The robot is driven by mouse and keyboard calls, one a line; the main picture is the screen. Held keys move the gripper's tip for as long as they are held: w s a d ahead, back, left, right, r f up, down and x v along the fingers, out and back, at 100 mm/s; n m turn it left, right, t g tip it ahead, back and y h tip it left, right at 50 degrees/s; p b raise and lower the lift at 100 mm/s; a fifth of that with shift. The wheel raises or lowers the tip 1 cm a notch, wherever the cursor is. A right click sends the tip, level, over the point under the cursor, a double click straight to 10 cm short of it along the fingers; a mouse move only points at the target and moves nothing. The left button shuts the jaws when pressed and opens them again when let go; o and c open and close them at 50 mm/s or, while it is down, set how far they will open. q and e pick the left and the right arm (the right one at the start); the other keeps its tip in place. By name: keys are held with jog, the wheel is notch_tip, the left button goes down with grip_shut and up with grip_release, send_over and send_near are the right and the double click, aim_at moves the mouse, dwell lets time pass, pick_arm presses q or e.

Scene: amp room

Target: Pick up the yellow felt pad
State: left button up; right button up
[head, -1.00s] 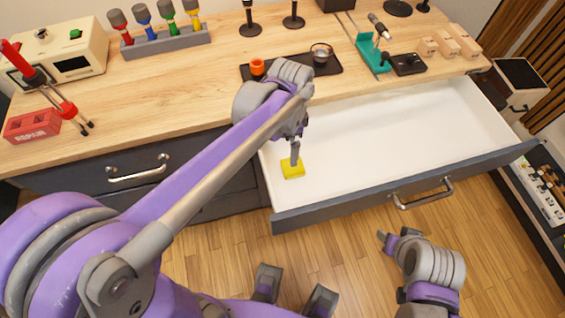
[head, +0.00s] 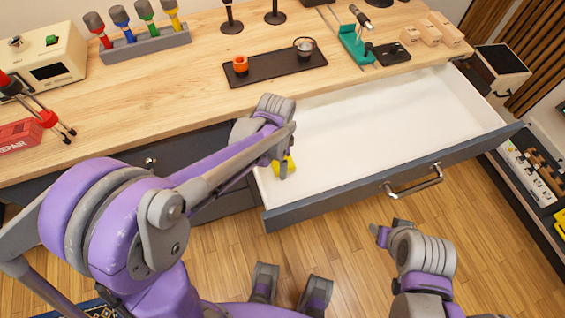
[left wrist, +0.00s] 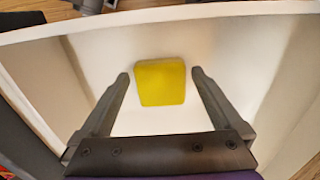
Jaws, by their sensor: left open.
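The yellow felt pad (head: 291,165) lies on the white floor of the open drawer (head: 370,135), near its left end. In the head view it is partly hidden by my left gripper (head: 282,168), which is over it. In the left wrist view the whole pad (left wrist: 160,83) shows as a rounded yellow square. It appears between the two open fingertips (left wrist: 160,75), with a gap on each side. I cannot tell how high the fingers are above the drawer floor. My right gripper (head: 389,232) is outside the drawer, in front of it, and its jaw opening is unclear.
The drawer's dark front (head: 340,190) with its metal handle (head: 413,181) stands on the near side. On the wooden worktop behind are a black tray (head: 275,67) with an orange cup (head: 240,65), and a screwdriver rack (head: 145,43). The drawer's middle and right are empty.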

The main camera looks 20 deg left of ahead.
aim_at(278, 163)
pick_arm(q)
jog(key=c, duration=1.3)
notch_tip(278, 163, up, 10)
jog(key=p, duration=0.1)
